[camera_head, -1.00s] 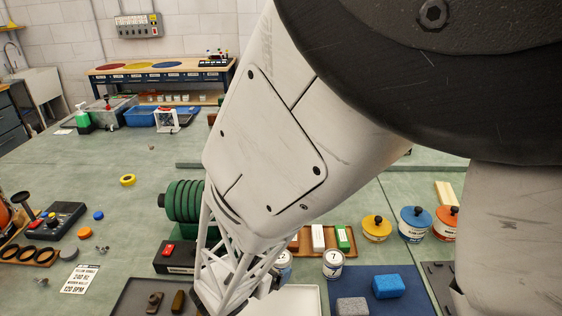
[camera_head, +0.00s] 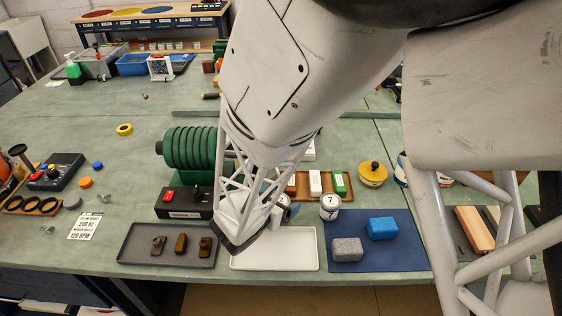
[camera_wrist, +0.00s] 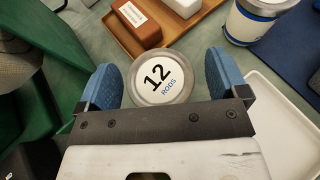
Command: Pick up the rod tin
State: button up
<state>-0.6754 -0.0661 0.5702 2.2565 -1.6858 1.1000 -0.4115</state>
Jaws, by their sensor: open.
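The rod tin (camera_wrist: 160,78) is a round tin seen from above in the wrist view, with a white lid marked "12 RODS" and a grey metal rim. My gripper (camera_wrist: 163,72) is open above it, with one blue-padded finger on the left of the tin and one on the right. Small gaps show between the pads and the rim, and the tin is not held. How low the fingertips reach beside it is hard to tell. In the head view my wrist mostly hides the tin.
A tin marked "7" (camera_head: 329,207) stands close to the right. A wooden tray (camera_head: 303,192) with coloured blocks lies just behind. A white tray (camera_head: 290,255) is in front, a blue mat (camera_head: 395,255) with two sponges to its right. A green ribbed drum (camera_head: 188,150) stands left.

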dwell(0.5)
jog(key=c, duration=1)
jog(key=shift+r, duration=0.15)
jog(key=shift+r, duration=1.05)
jog(key=shift+s+d+r, duration=0.15)
jog(key=shift+s+r, duration=0.25)
jog(key=shift+r, duration=0.3)
jog(key=s+d, duration=0.1)
jog(key=s, duration=0.3)
jog(key=s+d, duration=0.2)
jog(key=s, duration=0.3)
jog(key=s+d+r, duration=0.1)
jog(key=s+d, duration=0.1)
jog(key=s, duration=0.3)
jog(key=shift+d+r, duration=0.1)
jog(key=shift+d, duration=0.1)
